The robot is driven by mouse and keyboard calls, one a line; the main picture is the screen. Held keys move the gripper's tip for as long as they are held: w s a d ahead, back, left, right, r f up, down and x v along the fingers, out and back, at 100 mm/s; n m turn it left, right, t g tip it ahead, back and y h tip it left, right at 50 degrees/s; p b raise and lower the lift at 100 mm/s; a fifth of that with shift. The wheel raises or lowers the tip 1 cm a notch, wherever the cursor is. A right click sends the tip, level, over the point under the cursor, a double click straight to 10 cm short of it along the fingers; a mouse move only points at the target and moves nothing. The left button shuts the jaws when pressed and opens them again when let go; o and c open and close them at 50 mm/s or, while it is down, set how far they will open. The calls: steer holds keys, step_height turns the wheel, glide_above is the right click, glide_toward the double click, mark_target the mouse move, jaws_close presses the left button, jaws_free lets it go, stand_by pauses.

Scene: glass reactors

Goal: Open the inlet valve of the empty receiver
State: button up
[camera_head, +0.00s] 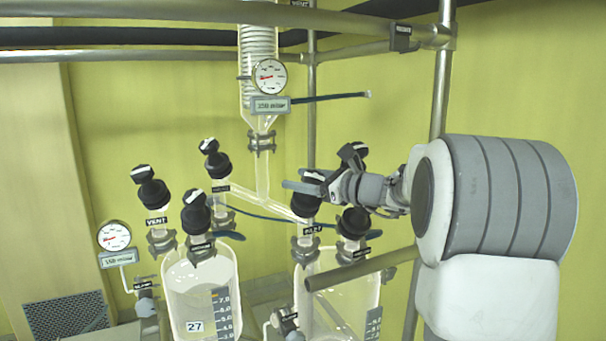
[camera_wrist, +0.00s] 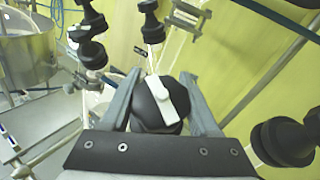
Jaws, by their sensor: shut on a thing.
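My gripper (camera_head: 303,183) is at the black inlet valve (camera_head: 305,204) above the right glass receiver (camera_head: 345,291). In the wrist view my gripper (camera_wrist: 161,85) has its fingers on either side of the valve's round black knob (camera_wrist: 145,109) and is shut on it. A white bar (camera_wrist: 160,101) crosses the knob's top at a slant. A label (camera_head: 312,227) below this valve seems to read INLET. The left glass receiver (camera_head: 190,290) carries a tag 27 and a level scale. I cannot clearly tell the liquid level in either receiver.
Another black valve (camera_head: 353,222) stands close to the right of the held one. Several black valves, including one labelled VENT (camera_head: 152,194), stand to the left. A horizontal metal bar (camera_head: 360,270) runs below my arm. A gauge (camera_head: 267,76) hangs on the column above.

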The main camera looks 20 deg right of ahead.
steer(key=shift+a+n+g+y, duration=0.15)
steer(key=shift+n+g+y, duration=0.4)
steer(key=shift+n, duration=0.25)
steer(key=shift+s+p, duration=0.1)
steer(key=shift+p, duration=0.2)
steer(key=o, duration=1.4)
steer(key=r, duration=0.4)
steer(key=shift+s+d+r, duration=0.25)
steer(key=shift+d+r, duration=0.05)
steer(key=s+d+r, duration=0.4)
steer(key=s+d, duration=0.1)
steer(key=s+d+r+b, duration=0.1)
steer(key=s+d+r, duration=0.1)
steer(key=shift+s+d+r, duration=0.2)
steer(key=shift+s+d, duration=0.1)
steer(key=shift+s, duration=0.1)
